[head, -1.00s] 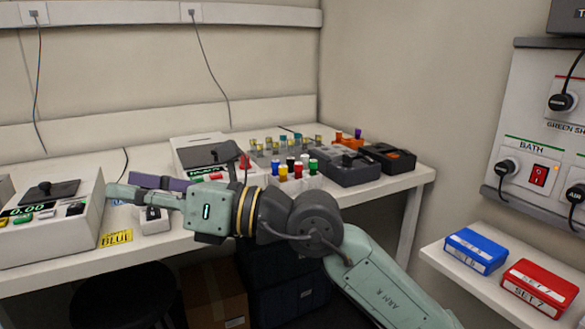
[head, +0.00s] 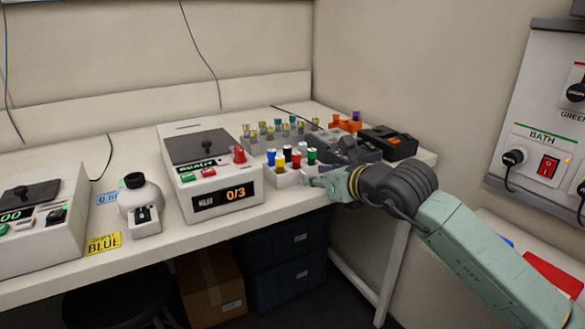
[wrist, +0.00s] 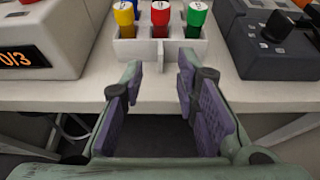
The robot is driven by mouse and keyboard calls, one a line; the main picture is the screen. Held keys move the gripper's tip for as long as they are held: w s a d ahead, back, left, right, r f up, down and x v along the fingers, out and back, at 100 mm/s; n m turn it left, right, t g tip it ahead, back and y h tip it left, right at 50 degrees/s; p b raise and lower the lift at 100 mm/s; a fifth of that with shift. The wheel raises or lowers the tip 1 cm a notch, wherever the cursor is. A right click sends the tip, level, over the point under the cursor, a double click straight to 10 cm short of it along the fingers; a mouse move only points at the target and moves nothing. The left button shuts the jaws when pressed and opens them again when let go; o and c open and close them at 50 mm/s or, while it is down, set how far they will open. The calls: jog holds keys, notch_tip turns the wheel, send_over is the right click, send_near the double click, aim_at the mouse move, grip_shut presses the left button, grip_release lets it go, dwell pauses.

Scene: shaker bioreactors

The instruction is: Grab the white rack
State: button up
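The white rack (head: 286,177) stands near the front edge of the bench, holding several tubes with blue, white, black, yellow, red and green caps. In the wrist view the rack (wrist: 187,50) is straight ahead, with yellow, red and green tubes in its front row and a small tab on its front wall. My gripper (wrist: 160,88) is open, its purple-padded fingers apart and empty, just in front of the rack. In the head view my gripper (head: 318,183) is at the rack's right front side. I cannot tell whether a fingertip touches the rack.
A white device reading 0/3 (head: 227,196) stands left of the rack. A dark grey device (head: 350,155) is close on its right. A grey rack of vials (head: 250,143) stands behind. The bench's front edge (wrist: 255,100) is below my fingers.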

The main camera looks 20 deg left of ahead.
aim_at(304, 173)
jog(key=x, duration=0.1)
jog(key=p+x, duration=0.1)
jog(key=x, duration=0.1)
jog(key=p+x, duration=0.1)
jog(key=shift+w+a+r, duration=0.2)
jog(key=shift+a+r, duration=0.05)
jog(key=shift+a, duration=0.05)
jog(key=shift+w+a+f, duration=0.15)
jog(key=shift+w+f, duration=0.05)
jog(key=shift+f, duration=0.05)
jog(key=shift+c, duration=0.2)
grip_shut()
